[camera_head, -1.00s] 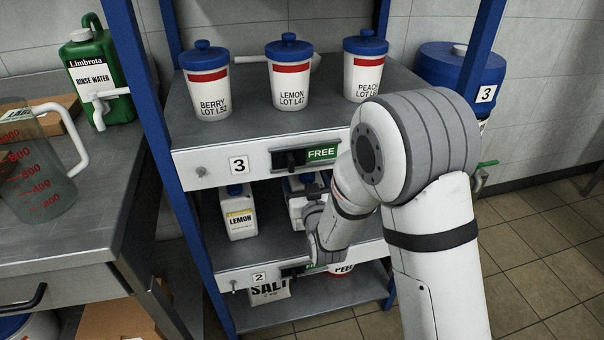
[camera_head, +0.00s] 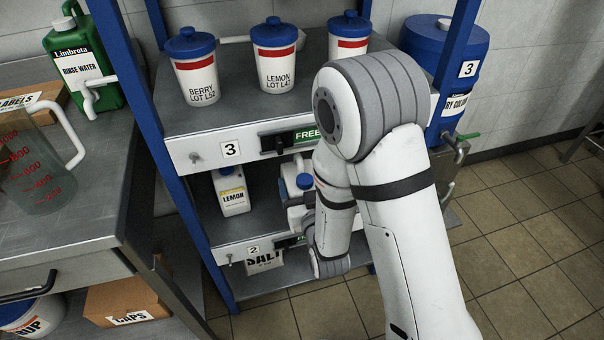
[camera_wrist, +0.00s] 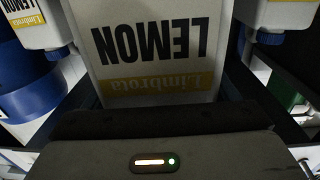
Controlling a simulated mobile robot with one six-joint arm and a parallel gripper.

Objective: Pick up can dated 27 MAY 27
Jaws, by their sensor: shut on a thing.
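My gripper (camera_wrist: 155,110) is shut on a white can (camera_wrist: 150,45), which fills the upper middle of the wrist view. Its label reads LEMON and Limbrota, upside down there, with a yellow band. No date is readable on it. In the head view a white can with a blue cap (camera_head: 304,181) shows beside my arm on the lower level of the rack, and my gripper is mostly hidden by the arm. A second lemon can (camera_head: 232,196) stands to its left, and a similar LEMON can (camera_wrist: 22,18) shows at the upper left of the wrist view.
The rack's upper shelf (camera_head: 215,125) holds BERRY, LEMON and another blue-lidded tub close above. Blue posts (camera_head: 135,130) flank the opening. A SALT container (camera_head: 264,258) stands below. A blue drum (camera_head: 420,55) with a tap is at right. The tiled floor (camera_head: 530,240) is open.

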